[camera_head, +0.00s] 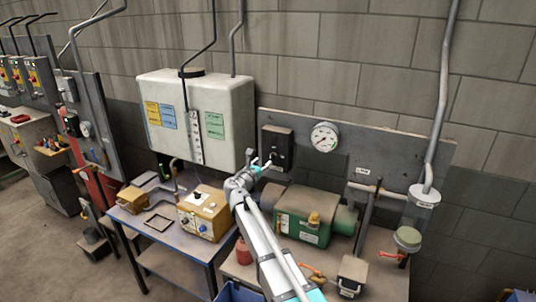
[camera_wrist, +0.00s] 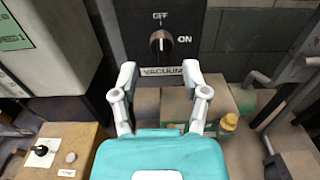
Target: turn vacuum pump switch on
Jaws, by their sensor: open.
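The vacuum switch is a black box (camera_head: 274,140) on the grey wall panel. In the wrist view its round dark knob (camera_wrist: 160,42) has a light pointer mark that stands upright, towards the word OFF. ON is printed to the knob's right, and a VACUUM label (camera_wrist: 163,71) lies below it. My gripper (camera_wrist: 160,73) is open and empty, with its fingertips below the knob on either side of the label. In the head view my gripper (camera_head: 261,164) is just below and left of the switch box. I cannot tell its exact gap to the panel.
A green pump (camera_head: 302,215) stands on the bench below the panel. A pressure gauge (camera_head: 324,137) is right of the switch. A yellow control box (camera_head: 204,212) sits on the left table. A pipe and glass trap (camera_head: 420,205) are at right.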

